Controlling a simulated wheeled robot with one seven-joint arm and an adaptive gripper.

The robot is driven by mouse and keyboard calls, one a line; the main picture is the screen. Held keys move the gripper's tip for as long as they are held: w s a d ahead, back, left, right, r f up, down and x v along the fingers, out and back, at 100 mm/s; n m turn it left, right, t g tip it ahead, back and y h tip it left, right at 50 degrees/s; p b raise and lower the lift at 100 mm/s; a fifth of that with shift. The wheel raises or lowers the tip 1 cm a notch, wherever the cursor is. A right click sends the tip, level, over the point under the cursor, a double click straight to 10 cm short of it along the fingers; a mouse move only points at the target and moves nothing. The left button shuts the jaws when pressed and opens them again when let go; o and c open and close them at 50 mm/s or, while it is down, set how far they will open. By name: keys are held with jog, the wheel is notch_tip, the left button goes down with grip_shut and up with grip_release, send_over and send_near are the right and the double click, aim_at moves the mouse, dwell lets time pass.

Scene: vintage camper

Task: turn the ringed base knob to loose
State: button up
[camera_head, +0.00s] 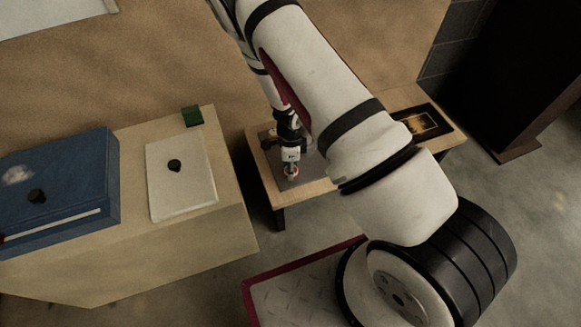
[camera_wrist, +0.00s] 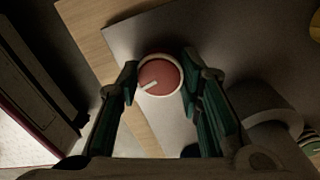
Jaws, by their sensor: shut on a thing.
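The ringed base knob (camera_wrist: 161,75) is a red round knob with a pale ring around it and a white pointer line. In the wrist view the line points to the lower left. It sits on a grey plate (camera_wrist: 195,35). My gripper (camera_wrist: 162,84) is shut on the knob, with one finger on its left side and one on its right. In the head view the knob (camera_head: 290,171) is small and partly hidden under my gripper (camera_head: 290,160). I cannot read any loose mark on the plate.
The plate lies on a low wooden table (camera_head: 313,187). A dark framed panel (camera_head: 421,123) lies at its right end. To the left a wooden counter (camera_head: 190,235) bears a white board (camera_head: 185,190) with a black knob, a blue box (camera_head: 70,185) and a green block (camera_head: 192,116).

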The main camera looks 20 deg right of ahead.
jog(key=n, duration=0.4)
jog(key=shift+n+b, duration=0.3)
jog(key=shift+n, duration=0.1)
jog(key=n, duration=0.3)
jog(key=shift+n, duration=0.3)
jog(key=n, duration=0.4)
jog(key=shift+s+n+h, duration=0.1)
jog(key=shift+n+h, duration=0.2)
jog(key=n, duration=0.4)
jog(key=shift+n, duration=0.3)
jog(key=n, duration=0.3)
jog(key=shift+n+t, duration=0.3)
jog(key=n, duration=0.4)
jog(key=shift+s, duration=0.1)
jog(key=n, duration=0.4)
jog(key=shift+d+p, duration=0.1)
jog(key=shift+p, duration=0.25)
jog(key=shift+n+t, duration=0.3)
jog(key=shift+n, duration=1.6)
